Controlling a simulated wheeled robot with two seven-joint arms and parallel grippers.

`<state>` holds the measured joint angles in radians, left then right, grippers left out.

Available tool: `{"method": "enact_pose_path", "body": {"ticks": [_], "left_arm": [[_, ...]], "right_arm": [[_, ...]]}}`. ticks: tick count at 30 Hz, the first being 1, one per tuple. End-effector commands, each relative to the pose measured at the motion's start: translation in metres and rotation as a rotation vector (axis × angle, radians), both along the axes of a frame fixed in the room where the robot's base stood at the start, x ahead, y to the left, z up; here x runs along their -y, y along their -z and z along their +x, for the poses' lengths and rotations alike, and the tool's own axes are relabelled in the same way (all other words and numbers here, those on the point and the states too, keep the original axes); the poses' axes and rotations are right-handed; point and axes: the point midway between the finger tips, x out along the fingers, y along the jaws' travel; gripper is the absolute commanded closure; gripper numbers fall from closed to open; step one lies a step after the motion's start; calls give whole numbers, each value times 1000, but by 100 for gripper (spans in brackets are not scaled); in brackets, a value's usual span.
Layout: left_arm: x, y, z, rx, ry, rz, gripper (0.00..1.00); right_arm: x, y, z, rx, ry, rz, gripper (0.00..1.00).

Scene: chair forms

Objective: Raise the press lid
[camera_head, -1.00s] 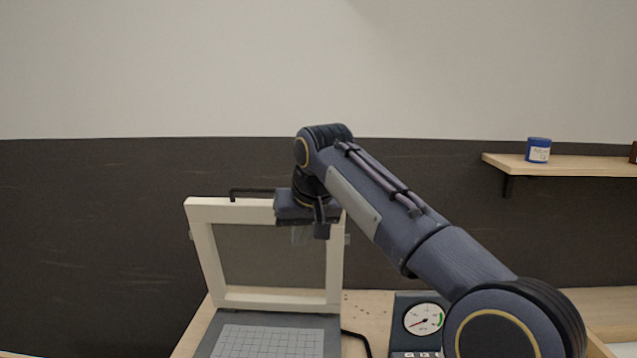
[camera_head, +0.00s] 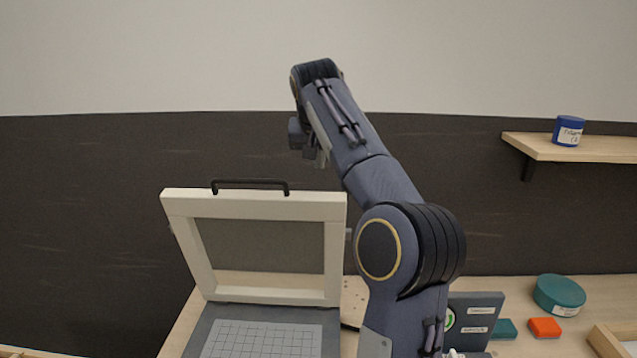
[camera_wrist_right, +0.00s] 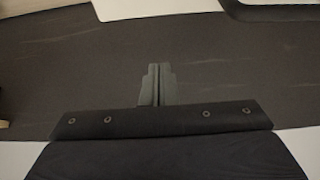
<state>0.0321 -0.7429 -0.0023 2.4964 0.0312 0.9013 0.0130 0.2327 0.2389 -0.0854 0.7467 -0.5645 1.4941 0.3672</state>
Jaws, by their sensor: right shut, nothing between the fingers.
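The press lid (camera_head: 182,238) is a cream frame with a dark see-through pane and a black handle (camera_head: 250,182) on its top edge. It stands raised, close to upright, at the back of the dark press base (camera_head: 210,330), which has a pale gridded plate (camera_head: 262,338). My right gripper (camera_head: 322,160) is above and to the right of the lid, apart from the handle. In the right wrist view its fingers (camera_wrist_right: 156,82) are shut together with nothing between them. My left gripper does not show.
A gauge box (camera_head: 475,315) stands right of the press, partly behind my arm. A teal round container (camera_head: 559,295), an orange block (camera_head: 544,327) and a teal block (camera_head: 503,329) lie farther right. A wall shelf (camera_head: 590,148) holds a blue tin (camera_head: 568,130).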

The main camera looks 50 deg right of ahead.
Motion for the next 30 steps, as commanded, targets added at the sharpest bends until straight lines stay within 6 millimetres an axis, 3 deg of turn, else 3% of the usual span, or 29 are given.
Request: {"method": "enact_pose_path", "body": {"ticks": [7,16,30], "left_arm": [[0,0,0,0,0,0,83],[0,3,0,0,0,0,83],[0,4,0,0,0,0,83]], "right_arm": [[21,45,16,-3,1,2,100],[-7,50,-5,1,-2,2,100],[-11,51,-8,3,-2,1,100]]}}
